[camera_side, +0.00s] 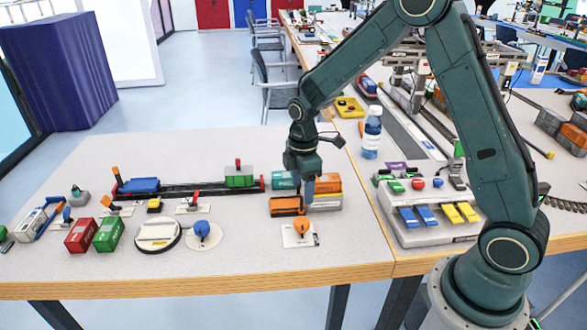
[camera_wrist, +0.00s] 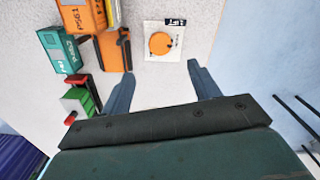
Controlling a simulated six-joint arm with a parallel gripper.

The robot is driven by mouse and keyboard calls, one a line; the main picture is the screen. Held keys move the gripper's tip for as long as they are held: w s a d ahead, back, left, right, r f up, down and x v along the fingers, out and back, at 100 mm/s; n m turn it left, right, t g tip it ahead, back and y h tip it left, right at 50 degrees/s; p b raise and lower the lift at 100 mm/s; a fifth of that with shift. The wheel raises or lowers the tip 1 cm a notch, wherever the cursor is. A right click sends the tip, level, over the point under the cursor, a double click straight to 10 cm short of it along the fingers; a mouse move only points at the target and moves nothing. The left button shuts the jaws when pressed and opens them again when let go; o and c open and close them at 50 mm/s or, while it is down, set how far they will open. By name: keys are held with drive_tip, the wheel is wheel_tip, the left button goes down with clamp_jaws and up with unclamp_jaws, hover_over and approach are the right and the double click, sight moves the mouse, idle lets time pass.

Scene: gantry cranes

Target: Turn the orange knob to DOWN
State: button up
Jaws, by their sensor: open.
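The orange knob (camera_side: 302,225) is round and sits on a small white plate (camera_side: 290,238) near the front edge of the table. In the wrist view the knob (camera_wrist: 160,43) lies just beyond my fingertips, roughly centred between them. Its plate (camera_wrist: 151,27) carries a black label that seems to read LIFT; a dark mark shows at the knob's edge. I cannot read a DOWN label. My gripper (camera_wrist: 158,65) is open and empty, with its two blue-grey fingers apart. In the side view my gripper (camera_side: 307,200) points down just above and behind the knob, apparently not touching it.
Orange containers (camera_side: 287,206) and a teal one (camera_side: 284,180) stand close behind and left of the knob. A blue knob (camera_side: 202,228) on a round plate is further left. A panel with blue and yellow levers (camera_side: 430,222) is to the right. Table in front is clear.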

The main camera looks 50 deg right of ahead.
drive_tip(key=shift+r, duration=1.4)
drive_tip(key=s+a+r+m+t, duration=0.25)
drive_tip(key=s+r+m, duration=0.35)
drive_tip(key=s+r, duration=0.7)
drive_tip(key=s+r+m+t, duration=0.1)
drive_tip(key=s+r+m, duration=0.1)
drive_tip(key=s, duration=0.4)
drive_tip(key=s+r+m+t, duration=0.2)
drive_tip(key=s+r+m, duration=0.1)
drive_tip(key=s, duration=0.3)
drive_tip(key=shift+a+r+m, duration=0.25)
drive_tip(key=shift+a+m, duration=0.1)
drive_tip(key=shift+m, duration=0.25)
